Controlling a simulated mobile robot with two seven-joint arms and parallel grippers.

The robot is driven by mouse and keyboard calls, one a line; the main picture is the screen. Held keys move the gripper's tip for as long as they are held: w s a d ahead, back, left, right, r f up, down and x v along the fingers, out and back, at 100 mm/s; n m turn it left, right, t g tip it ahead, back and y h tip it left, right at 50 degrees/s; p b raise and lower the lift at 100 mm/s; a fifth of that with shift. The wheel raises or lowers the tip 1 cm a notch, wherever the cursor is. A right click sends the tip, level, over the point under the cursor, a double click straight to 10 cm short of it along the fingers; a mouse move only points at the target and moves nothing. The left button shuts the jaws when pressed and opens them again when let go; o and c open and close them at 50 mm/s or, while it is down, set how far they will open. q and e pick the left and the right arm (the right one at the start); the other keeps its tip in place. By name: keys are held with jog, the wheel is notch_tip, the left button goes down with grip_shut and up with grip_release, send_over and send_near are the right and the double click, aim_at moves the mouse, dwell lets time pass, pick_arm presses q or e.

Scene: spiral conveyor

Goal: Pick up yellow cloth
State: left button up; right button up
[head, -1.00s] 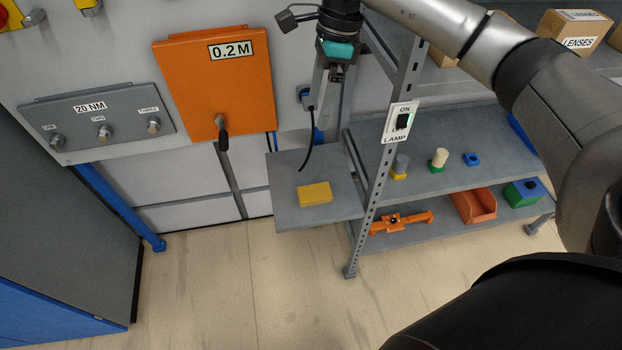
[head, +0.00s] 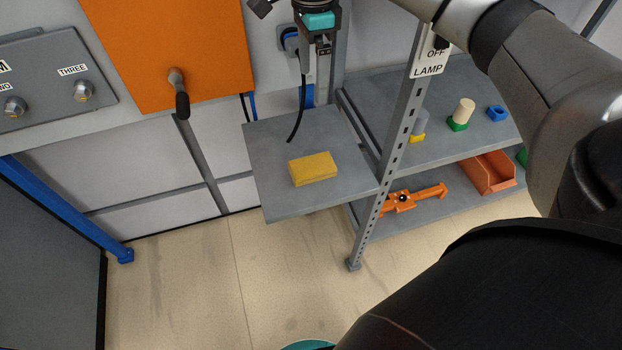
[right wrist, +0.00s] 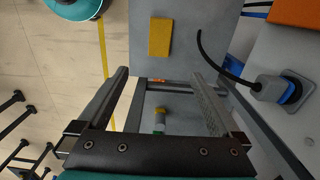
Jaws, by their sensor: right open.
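The yellow cloth (head: 313,168) is a flat, folded-looking rectangle lying on a small grey side shelf (head: 275,205). It also shows in the right wrist view (right wrist: 160,38), lying beyond my fingertips, with bare shelf around it. My right gripper (head: 309,75) is above and behind the cloth in the head view, apart from it. In the right wrist view my right gripper (right wrist: 160,74) has its two fingers spread wide with nothing held between them. My left gripper is in neither view.
A black cable (head: 299,115) hangs from a wall plug (right wrist: 275,88) close to the cloth. A perforated upright post (head: 388,160) with a lamp switch (head: 431,62) stands right of the shelf. An orange panel (head: 160,45) with a black handle is at the left.

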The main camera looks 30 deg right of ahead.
jog(key=b, duration=0.7)
send_over(312, 164)
notch_tip(312, 164, down, 8)
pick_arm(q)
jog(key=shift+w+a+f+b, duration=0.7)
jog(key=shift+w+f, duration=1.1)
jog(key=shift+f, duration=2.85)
pick_arm(e)
notch_tip(312, 164, down, 11)
jog(key=shift+s+r+b, duration=0.1)
jog(key=shift+b, duration=1)
jog(key=shift+f+b, duration=0.75)
jog(key=shift+f, duration=1.65)
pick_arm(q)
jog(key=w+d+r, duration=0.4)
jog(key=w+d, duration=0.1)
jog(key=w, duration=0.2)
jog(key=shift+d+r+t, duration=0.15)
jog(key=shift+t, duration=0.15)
pick_arm(e)
jog(key=shift+f, duration=0.65)
jog(key=shift+c, duration=0.2)
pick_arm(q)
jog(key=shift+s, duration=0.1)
pick_arm(e)
jog(key=c, duration=1.1)
jog(key=shift+r, duration=0.1)
